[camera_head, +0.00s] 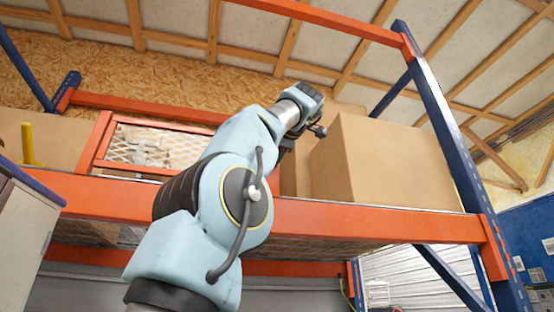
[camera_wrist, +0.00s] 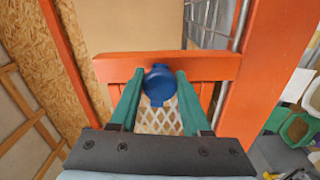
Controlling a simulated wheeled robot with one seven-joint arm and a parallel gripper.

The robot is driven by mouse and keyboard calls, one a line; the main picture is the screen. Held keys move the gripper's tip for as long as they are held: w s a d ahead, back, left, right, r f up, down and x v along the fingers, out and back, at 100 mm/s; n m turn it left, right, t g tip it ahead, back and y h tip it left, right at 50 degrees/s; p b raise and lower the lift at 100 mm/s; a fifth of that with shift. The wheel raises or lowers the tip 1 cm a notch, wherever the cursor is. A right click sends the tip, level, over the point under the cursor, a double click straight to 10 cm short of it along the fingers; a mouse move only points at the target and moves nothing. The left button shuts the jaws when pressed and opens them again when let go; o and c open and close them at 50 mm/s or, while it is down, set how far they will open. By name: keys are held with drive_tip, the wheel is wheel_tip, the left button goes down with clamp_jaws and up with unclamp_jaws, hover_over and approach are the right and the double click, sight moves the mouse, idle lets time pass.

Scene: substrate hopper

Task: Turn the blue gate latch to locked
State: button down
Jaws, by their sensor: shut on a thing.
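The blue gate latch (camera_wrist: 158,86) is a round knob in the middle of the wrist view, in front of an orange crossbar (camera_wrist: 205,65). White mesh (camera_wrist: 160,122) shows below it. My gripper (camera_wrist: 159,78) has its green fingers on either side of the latch, shut on it. The latch's locked or unlocked state cannot be told. In the head view my arm reaches up to the orange rack beam (camera_head: 330,218); the latch and my fingertips are hidden there.
A large cardboard box (camera_head: 390,165) stands on the shelf right of my wrist. An orange-framed mesh panel (camera_head: 150,150) and a yellow post (camera_head: 28,145) are at the left. A blue upright (camera_head: 450,130) bounds the rack at the right.

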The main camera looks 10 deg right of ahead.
drive_tip(key=shift+n, duration=0.7)
drive_tip(key=shift+c, duration=1.9)
unclamp_jaws()
drive_tip(key=s+d+b, duration=0.1)
drive_tip(key=s+b, duration=0.1)
drive_tip(key=s, duration=0.8)
drive_tip(key=shift+s, duration=0.4)
drive_tip(key=shift+d, duration=0.15)
